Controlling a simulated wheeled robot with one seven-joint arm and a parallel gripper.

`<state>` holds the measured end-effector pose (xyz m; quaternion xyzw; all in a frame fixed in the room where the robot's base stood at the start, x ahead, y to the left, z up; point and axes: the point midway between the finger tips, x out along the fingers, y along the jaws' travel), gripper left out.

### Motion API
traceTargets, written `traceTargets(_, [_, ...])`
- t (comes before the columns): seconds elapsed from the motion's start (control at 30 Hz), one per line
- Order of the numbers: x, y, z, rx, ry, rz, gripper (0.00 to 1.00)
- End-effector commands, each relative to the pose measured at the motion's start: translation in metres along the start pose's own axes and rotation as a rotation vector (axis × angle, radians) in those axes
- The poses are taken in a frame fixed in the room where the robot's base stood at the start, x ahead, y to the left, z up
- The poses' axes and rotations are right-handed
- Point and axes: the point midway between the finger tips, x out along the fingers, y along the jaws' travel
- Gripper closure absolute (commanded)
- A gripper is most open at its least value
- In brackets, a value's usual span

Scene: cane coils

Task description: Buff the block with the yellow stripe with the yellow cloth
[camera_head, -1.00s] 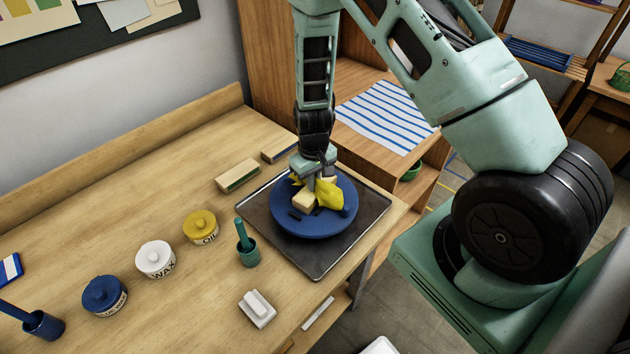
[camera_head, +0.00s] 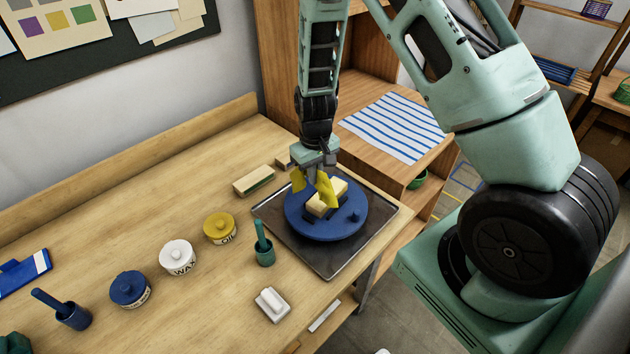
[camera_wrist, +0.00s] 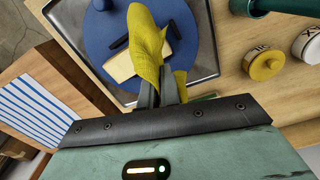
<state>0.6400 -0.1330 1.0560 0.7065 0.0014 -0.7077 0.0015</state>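My gripper (camera_head: 318,168) is shut on the yellow cloth (camera_head: 327,190), which hangs from the fingers in two flaps. In the wrist view the cloth (camera_wrist: 146,42) spreads out ahead of my gripper (camera_wrist: 160,92). A pale wooden block (camera_head: 318,209) lies on the round blue turntable (camera_head: 352,229), under and beside the cloth. It also shows in the wrist view (camera_wrist: 120,68), partly covered by the cloth. I cannot make out a yellow stripe on it, nor tell whether the cloth touches it. Dark bars and a blue knob (camera_head: 355,216) are on the turntable.
The turntable stands on a dark metal tray (camera_head: 335,268) at the bench's right end. Another block (camera_head: 254,181) with a green stripe lies behind left. A green pot (camera_head: 264,254), yellow oil jar (camera_head: 220,228), white wax jar (camera_head: 178,257) and white brush (camera_head: 272,304) stand left and in front.

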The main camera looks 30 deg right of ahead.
Motion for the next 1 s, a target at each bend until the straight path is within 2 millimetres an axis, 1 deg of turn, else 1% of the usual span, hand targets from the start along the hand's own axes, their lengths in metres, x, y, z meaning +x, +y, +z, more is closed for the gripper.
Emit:
traceTargets(0.03, [-0.009, 0.001, -0.001, 0.001, 0.002, 0.0, 1.0])
traceTargets(0.1, [-0.015, 0.001, -0.002, 0.002, 0.002, 0.0, 1.0])
traceTargets(0.3, [-0.028, 0.003, -0.004, 0.002, 0.001, 0.0, 1.0])
traceTargets(1.0, [-0.028, 0.003, -0.004, 0.001, 0.001, 0.0, 1.0])
